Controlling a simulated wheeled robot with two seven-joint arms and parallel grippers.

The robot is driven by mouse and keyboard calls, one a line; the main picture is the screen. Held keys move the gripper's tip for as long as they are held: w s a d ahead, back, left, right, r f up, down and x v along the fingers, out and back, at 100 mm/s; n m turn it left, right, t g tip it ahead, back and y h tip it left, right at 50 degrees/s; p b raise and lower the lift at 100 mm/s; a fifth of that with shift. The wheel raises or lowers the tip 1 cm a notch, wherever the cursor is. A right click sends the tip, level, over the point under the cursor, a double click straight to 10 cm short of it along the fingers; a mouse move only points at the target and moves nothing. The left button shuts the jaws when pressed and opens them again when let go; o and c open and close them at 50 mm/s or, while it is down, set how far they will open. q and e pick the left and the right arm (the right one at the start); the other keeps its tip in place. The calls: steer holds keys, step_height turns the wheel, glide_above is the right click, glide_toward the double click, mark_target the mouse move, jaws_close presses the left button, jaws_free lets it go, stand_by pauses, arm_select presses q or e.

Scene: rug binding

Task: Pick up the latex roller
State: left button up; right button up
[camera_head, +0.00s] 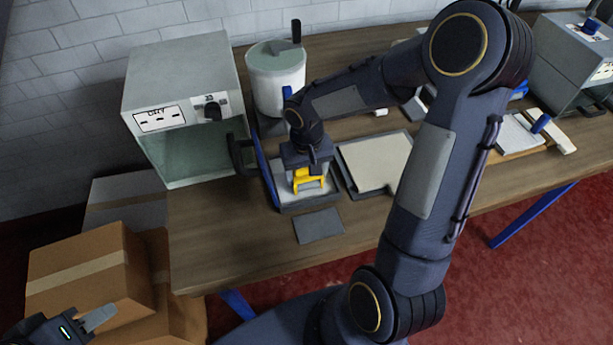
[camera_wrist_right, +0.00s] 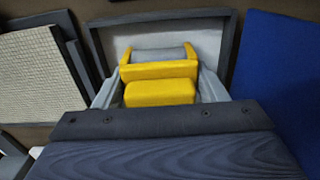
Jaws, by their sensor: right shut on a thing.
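The latex roller (camera_head: 309,181) has a yellow frame and handle. The wrist view shows the roller (camera_wrist_right: 160,71) with its grey cylinder at the far end, at a shallow grey-rimmed tray (camera_wrist_right: 213,42). In the head view the tray (camera_head: 318,201) is on the workbench. My right gripper (camera_wrist_right: 160,88) points down over the tray, its two grey fingers shut on either side of the yellow handle. I cannot tell whether the roller touches the tray floor. My left gripper (camera_head: 97,319) is at the lower left corner, away from the bench; only part of it shows.
A cream textured mat (camera_head: 376,160) lies right of the tray, a dark grey pad (camera_head: 318,226) in front. A blue panel (camera_head: 266,172) stands close on the left. An open metal cabinet (camera_head: 181,88) and white pot (camera_head: 276,76) stand behind. Cardboard boxes (camera_head: 88,272) are at left.

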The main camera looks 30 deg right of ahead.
steer(key=c, duration=0.3)
steer(key=shift+r, duration=0.2)
